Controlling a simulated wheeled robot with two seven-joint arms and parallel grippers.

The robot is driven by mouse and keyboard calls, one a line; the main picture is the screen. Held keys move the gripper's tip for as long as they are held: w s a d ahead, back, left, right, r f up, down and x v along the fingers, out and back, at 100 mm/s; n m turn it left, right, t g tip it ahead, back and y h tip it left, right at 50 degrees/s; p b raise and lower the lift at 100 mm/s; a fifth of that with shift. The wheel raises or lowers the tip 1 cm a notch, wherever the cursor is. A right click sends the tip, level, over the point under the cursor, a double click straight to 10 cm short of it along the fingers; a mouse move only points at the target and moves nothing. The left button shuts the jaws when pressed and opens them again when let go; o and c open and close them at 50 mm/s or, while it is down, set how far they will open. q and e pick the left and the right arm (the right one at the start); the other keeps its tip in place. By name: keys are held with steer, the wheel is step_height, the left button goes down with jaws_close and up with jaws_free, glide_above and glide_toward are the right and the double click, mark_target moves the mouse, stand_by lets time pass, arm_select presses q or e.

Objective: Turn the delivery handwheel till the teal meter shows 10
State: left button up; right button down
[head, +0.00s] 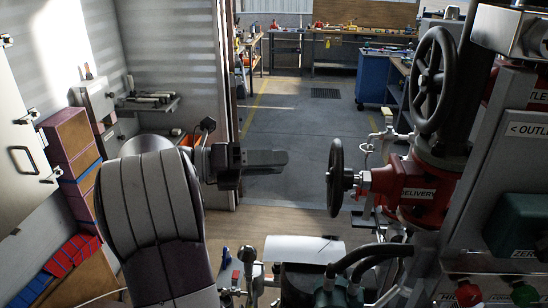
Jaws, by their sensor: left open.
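The black delivery handwheel (336,178) is seen nearly edge-on, at the left end of a red valve body (405,187) labelled DELIVERY. My left gripper (278,162) is to the left of this handwheel, with a gap between them in the picture. Its fingers point right towards the wheel; they are open and hold nothing. A teal housing (513,225) is at the right edge, but no meter reading can be made out. My right gripper is not in view.
A second, larger black handwheel (433,80) stands above the red valve. An OUTLET sign (527,130) is on the grey panel at right. Pipes and fittings fill the bottom middle. Stacked boxes (72,150) stand at left. A blue cabinet (373,78) and benches are far behind.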

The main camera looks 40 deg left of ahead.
mark_target(334, 175)
arm_select(q)
steer(key=s+d+r+m+g+h, duration=0.2)
steer(key=s+d+m+g+h, duration=0.15)
steer(key=s+m, duration=0.2)
steer(key=shift+t, duration=0.25)
steer(key=p+x, duration=0.5)
steer(key=x, duration=0.3)
steer(key=shift+w+d, duration=0.25)
steer(key=shift+w, duration=0.1)
steer(key=w+n+p, duration=0.1)
steer(key=n+p, duration=0.1)
steer(key=n, duration=0.1)
steer(key=w+r+n+p, duration=0.1)
steer(key=n+p, duration=0.2)
steer(key=w+a+n+p, duration=0.1)
steer(key=w+n+p, duration=0.1)
steer(key=n, duration=0.1)
steer(key=shift+r+p, duration=0.3)
steer(key=shift+p, duration=0.05)
steer(key=shift+s, duration=0.1)
